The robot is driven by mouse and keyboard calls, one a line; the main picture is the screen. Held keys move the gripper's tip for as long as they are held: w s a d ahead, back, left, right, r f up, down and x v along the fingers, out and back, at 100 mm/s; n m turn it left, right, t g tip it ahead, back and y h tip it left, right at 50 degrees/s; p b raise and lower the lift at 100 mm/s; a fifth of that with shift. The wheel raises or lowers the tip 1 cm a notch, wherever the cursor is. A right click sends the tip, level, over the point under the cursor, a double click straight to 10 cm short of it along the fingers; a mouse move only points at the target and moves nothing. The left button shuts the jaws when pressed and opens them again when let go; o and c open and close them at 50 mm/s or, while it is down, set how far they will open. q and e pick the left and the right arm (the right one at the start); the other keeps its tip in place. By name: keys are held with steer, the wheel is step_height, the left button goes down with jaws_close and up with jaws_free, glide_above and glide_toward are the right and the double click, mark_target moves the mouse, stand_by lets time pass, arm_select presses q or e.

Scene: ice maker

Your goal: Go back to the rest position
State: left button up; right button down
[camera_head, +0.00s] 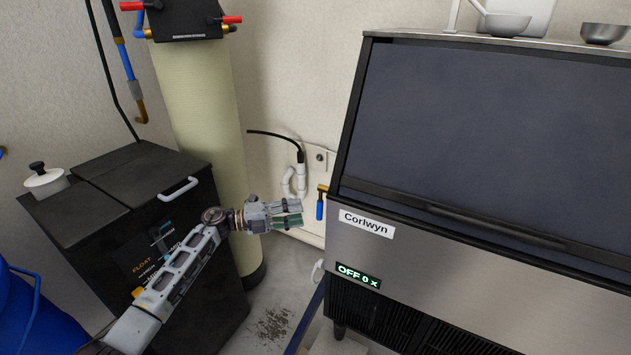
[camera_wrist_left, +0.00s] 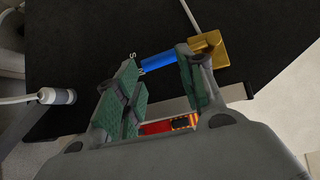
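My left gripper (camera_head: 287,214) reaches in from the lower left of the head view, above the gap between the black cabinet and the ice maker. Its green-padded fingers are apart and hold nothing. A brass valve with a blue handle (camera_head: 320,209) is just right of the fingertips, by the ice maker's left edge; the handle hangs down. In the left wrist view the blue handle (camera_wrist_left: 163,61) shows beyond the open fingers (camera_wrist_left: 157,68), with a gap visible in the head view. My right gripper is not in view.
The ice maker (camera_head: 480,150) fills the right side; its display reads "OFF 0 x". A black cabinet (camera_head: 110,200) with a white handle stands left, and a tall beige tank (camera_head: 200,100) behind. White pipes (camera_head: 294,182) run along the wall. A blue container (camera_head: 35,310) is lower left.

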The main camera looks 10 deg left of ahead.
arm_select(q)
steer(key=shift+f, duration=0.15)
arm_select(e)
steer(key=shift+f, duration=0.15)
